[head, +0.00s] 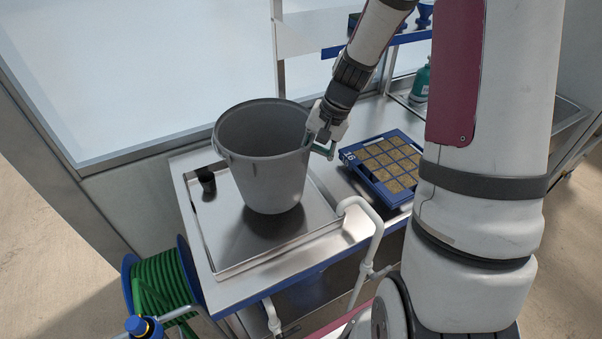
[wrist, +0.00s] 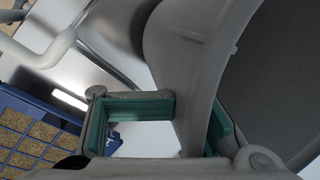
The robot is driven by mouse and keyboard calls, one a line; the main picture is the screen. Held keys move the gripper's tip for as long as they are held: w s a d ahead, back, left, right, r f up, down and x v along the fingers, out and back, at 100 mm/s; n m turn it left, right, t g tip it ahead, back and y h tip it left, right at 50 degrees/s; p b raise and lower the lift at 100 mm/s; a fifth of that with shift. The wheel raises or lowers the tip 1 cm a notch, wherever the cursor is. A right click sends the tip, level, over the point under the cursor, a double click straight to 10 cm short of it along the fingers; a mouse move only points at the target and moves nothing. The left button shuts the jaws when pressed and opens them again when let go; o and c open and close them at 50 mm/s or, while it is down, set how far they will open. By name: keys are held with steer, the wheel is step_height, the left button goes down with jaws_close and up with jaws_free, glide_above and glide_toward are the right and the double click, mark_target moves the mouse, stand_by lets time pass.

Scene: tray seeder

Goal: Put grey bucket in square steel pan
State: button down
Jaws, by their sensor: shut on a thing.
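The grey bucket (head: 262,165) is upright, over the square steel pan (head: 227,268) on the bench. Its base shows within the pan's rim; I cannot tell whether it touches the pan floor. My gripper (head: 322,142) is shut on the bucket's right rim. In the wrist view, the green-padded fingers of my gripper (wrist: 192,125) lie on either side of the wall of the bucket (wrist: 190,50). The bucket hides the middle and back of the pan.
A blue seed tray (head: 383,165) lies right of the pan, and a white pipe (head: 372,235) rises at the bench's front. A green hose reel (head: 160,285) is at the lower left.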

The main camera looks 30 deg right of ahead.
steer(key=shift+f, duration=2.6)
steer(key=c, duration=1.1)
jaws_free()
steer(key=shift+o, duration=0.2)
step_height(320, 180, up, 22)
steer(key=n+t+h, duration=0.1)
steer(key=n+h, duration=0.1)
steer(key=n, duration=0.2)
glide_above(304, 181)
steer(key=s+a, duration=0.4)
steer(key=s, duration=0.5)
steer(key=s+a+r+n+t, duration=0.1)
steer(key=s+a+r+n, duration=0.1)
steer(key=s, duration=0.3)
steer(key=s+a+r+n+t+h, duration=0.1)
steer(key=s+a+r+n, duration=0.1)
steer(key=s, duration=0.4)
steer(key=shift+s+a+r+n+t+b, duration=0.15)
steer(key=shift+r+n+t+b, duration=0.2)
steer(key=shift+r, duration=0.5)
